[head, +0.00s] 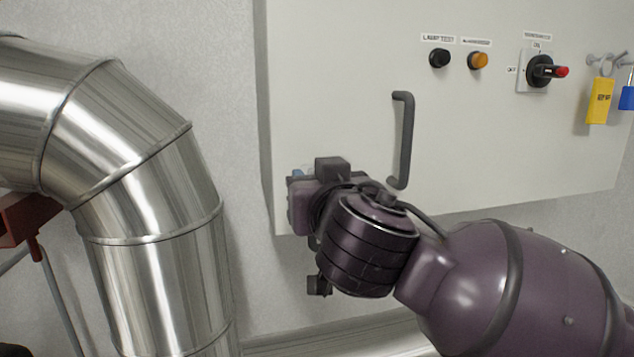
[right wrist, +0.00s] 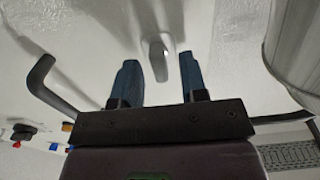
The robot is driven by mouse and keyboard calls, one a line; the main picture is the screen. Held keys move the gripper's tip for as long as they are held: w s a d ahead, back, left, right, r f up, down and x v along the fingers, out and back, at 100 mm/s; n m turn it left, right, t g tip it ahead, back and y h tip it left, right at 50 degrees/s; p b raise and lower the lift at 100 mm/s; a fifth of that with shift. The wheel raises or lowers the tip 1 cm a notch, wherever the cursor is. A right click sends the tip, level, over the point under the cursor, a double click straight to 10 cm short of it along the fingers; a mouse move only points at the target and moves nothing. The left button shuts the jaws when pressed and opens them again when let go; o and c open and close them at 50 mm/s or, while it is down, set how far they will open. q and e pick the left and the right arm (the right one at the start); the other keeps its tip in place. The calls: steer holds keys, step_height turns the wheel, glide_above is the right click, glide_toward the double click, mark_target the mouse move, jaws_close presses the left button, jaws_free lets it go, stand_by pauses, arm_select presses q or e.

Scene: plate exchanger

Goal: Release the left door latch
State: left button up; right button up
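The latch (right wrist: 158,62) is a small pale grey lever on the cabinet door, standing out from a plate in the right wrist view. My right gripper (right wrist: 158,66) is open, with one blue finger on each side of the latch; I cannot tell whether either finger touches it. In the head view my right gripper (head: 298,173) is at the lower left of the white cabinet door (head: 330,80), and my wrist hides the latch there. My left gripper is not in view.
A black button (head: 439,58), an orange button (head: 478,60), a rotary switch (head: 541,71) and a yellow padlock (head: 600,100) are at upper right. A large metal pipe (head: 150,200) stands left of the cabinet.

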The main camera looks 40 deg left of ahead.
jaws_close()
steer(key=shift+n, duration=0.3)
steer(key=shift+s+a+f+n+p, duration=0.1)
steer(key=shift+n+p, duration=0.7)
steer(key=shift+n, duration=3.5)
steer(key=shift+s+f+n+p, duration=0.1)
steer(key=shift+n+p, duration=0.7)
steer(key=shift+n, duration=3.5)
